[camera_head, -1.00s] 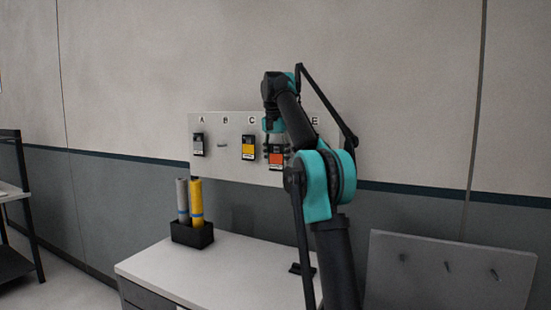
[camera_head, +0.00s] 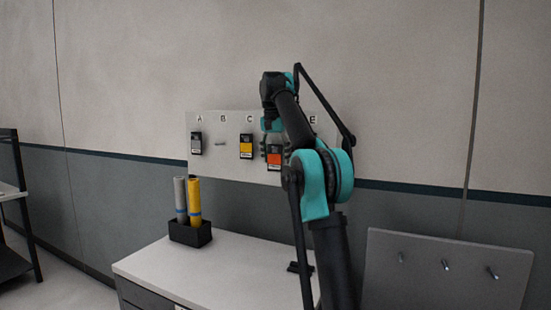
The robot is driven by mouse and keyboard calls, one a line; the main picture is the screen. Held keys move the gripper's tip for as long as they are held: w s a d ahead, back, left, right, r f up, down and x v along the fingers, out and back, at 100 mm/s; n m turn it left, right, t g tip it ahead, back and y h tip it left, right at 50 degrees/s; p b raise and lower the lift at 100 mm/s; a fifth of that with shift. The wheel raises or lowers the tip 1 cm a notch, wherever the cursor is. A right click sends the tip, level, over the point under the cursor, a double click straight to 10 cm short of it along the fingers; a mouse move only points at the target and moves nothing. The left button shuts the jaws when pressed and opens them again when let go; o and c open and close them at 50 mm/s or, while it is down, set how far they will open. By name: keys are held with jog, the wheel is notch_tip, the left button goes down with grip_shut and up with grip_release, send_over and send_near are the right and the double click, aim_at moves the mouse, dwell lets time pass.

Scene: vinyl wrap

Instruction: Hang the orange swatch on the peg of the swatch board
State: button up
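The orange swatch (camera_head: 274,160), a small card with a dark top and an orange patch, is upright in front of the right half of the pale swatch board (camera_head: 232,170). My gripper (camera_head: 274,149) is at its upper part, pointing down, with dark finger parts on both sides of it. Whether the fingers press on it or stand apart is too small to tell. The arm hides the peg behind the swatch and the letter between C and E, so I cannot tell whether the swatch is on a peg.
A grey swatch (camera_head: 196,143) hangs under A and a yellow swatch (camera_head: 246,146) under C. The peg (camera_head: 220,143) under B is bare. A black holder (camera_head: 190,233) with two rolls stands on the white cabinet (camera_head: 215,265). A grey pegged panel (camera_head: 450,270) is at lower right.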

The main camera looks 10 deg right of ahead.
jog(key=shift+o, duration=0.7)
